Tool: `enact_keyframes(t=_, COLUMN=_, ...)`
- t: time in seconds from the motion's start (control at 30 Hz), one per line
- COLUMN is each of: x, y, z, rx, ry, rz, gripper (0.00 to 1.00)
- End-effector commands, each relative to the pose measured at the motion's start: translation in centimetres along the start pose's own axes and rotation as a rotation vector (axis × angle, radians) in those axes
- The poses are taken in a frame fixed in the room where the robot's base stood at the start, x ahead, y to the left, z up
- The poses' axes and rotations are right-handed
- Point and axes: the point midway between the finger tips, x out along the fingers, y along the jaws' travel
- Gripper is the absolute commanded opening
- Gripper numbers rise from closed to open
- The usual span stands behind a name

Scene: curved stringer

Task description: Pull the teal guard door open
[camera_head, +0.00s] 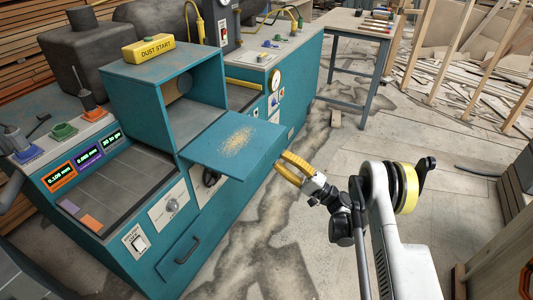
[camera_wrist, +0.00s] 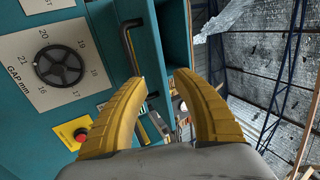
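The teal guard door (camera_head: 240,142) is a flat panel with sawdust on its top. It sticks out roughly level from the lower front of the open teal guard box (camera_head: 160,75). My gripper (camera_head: 283,164) is just off the panel's right outer edge, with its yellow fingers apart. In the wrist view my gripper (camera_wrist: 163,80) is open, with nothing seen between the fingertips. A black bar handle (camera_wrist: 130,45) on a teal face lies just beyond the left fingertip. I cannot tell whether they touch. The handle is not visible in the head view.
A dial marked GAP mm (camera_wrist: 60,65) and a red button on yellow (camera_wrist: 80,135) are left of my fingers. A drawer (camera_head: 185,252) is low on the machine. A workbench (camera_head: 350,25) stands behind. The floor (camera_head: 330,190) beside the machine is mostly clear.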

Motion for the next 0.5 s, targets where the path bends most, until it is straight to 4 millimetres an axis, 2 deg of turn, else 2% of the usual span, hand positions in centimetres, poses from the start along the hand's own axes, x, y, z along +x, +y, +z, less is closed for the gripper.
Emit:
enact_keyframes(t=0.03, x=-1.4, y=-0.7, z=-0.1, rx=-0.003, ry=0.003, rz=0.000, gripper=0.34)
enact_keyframes(t=0.2, x=-4.9, y=-2.4, z=-0.1, rx=-0.002, ry=0.002, rz=0.000, gripper=0.34)
enact_keyframes(t=0.33, x=-6.8, y=-3.2, z=0.0, rx=-0.001, ry=0.001, rz=0.000, gripper=0.34)
enact_keyframes(t=0.5, x=-7.8, y=-3.8, z=0.0, rx=0.000, ry=0.000, rz=0.000, gripper=0.34)
